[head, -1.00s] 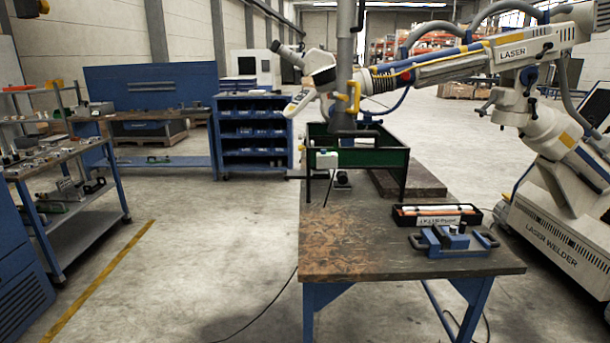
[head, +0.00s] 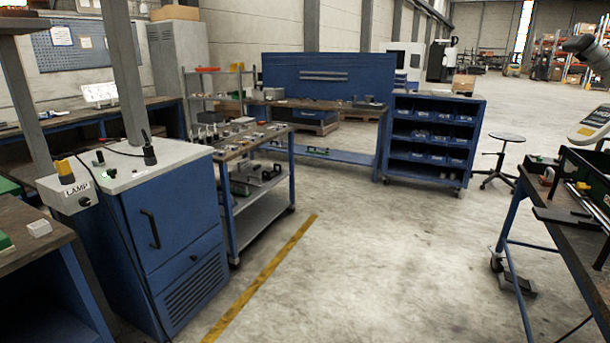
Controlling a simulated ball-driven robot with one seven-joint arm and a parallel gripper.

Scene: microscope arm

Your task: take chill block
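I cannot make out for sure which thing is the chill block. A small pale grey block (head: 38,228) lies on the dark bench top at the lower left, beside a green item (head: 5,241) cut by the picture edge. Several small metal parts lie on the top of the blue trolley (head: 240,140), too small to tell apart. My gripper is not in view.
A blue bin rack (head: 432,140) and a stool (head: 505,139) stand further back. A workbench (head: 575,240) is at right. The floor (head: 390,260) between is clear.

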